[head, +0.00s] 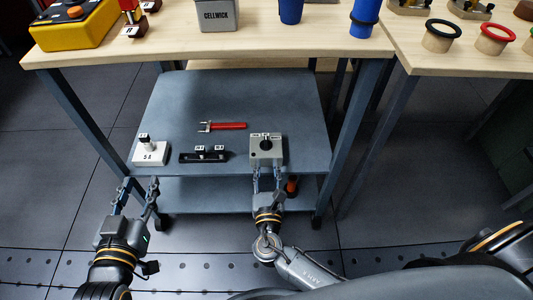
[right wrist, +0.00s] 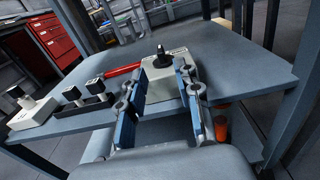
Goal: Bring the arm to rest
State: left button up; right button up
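My right gripper (head: 266,172) is at the front edge of the grey shelf (head: 185,105), beside a light grey box (head: 262,156) with a black knob on top. The right wrist view shows its two blue-padded fingers (right wrist: 161,80) apart, with a gap between them. The tips overlap the near part of the box (right wrist: 168,92) in that view; I cannot tell whether they touch it. The box stands upright on the shelf. My left gripper (head: 139,186) is open and empty, in front of the shelf's left corner.
On the shelf lie a red-handled tool (head: 228,126), a black strip with small labelled parts (head: 204,156) and a white block marked 5 A (head: 150,153). An orange cylinder (head: 292,186) is on the lower shelf. The wooden bench (head: 165,45) overhangs the shelf. Floor left is clear.

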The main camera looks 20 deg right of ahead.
jog(key=shift+v, duration=0.8)
